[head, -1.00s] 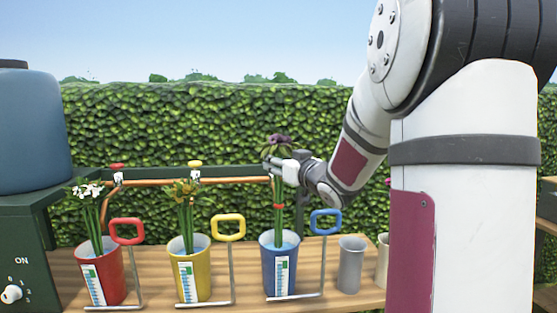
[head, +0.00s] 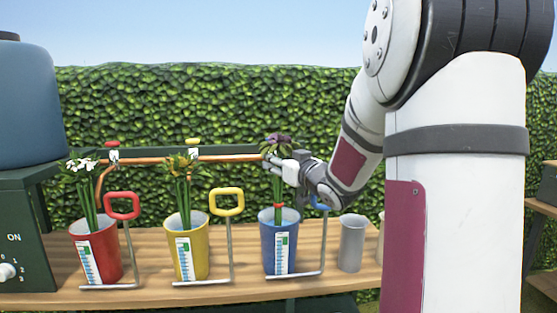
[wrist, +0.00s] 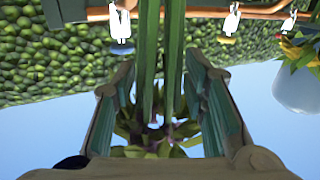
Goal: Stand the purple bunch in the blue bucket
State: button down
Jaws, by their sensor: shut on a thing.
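The purple bunch (head: 277,142) is upright over the blue bucket (head: 268,242), with dark purple flowers on top and a red band around its green stems. The band is at about the bucket's rim, and the lower stems go inside, out of sight. I cannot tell whether they touch the bottom. My gripper (head: 279,167) is shut on the bunch just below the flowers, above the bucket. In the wrist view, the stems (wrist: 148,60) run between the fingers and the flowers show low behind them.
A red bucket (head: 81,238) with white flowers and a yellow bucket (head: 173,238) with orange-brown flowers stand to the left. A grey cup (head: 351,245) stands close on the right. A copper pipe (head: 228,159) with taps runs behind. My wrist partly covers the blue handle (head: 320,208).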

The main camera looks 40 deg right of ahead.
jog(key=shift+f+b, duration=1.9)
jog(key=shift+f, duration=0.6)
jog(key=c, duration=0.9)
grip_release()
send_near(279, 178)
jog(key=shift+s+d+f, duration=0.2)
jog(key=shift+s+d, duration=0.05)
jog(key=shift+s, duration=0.25)
jog(key=shift+w, duration=0.1)
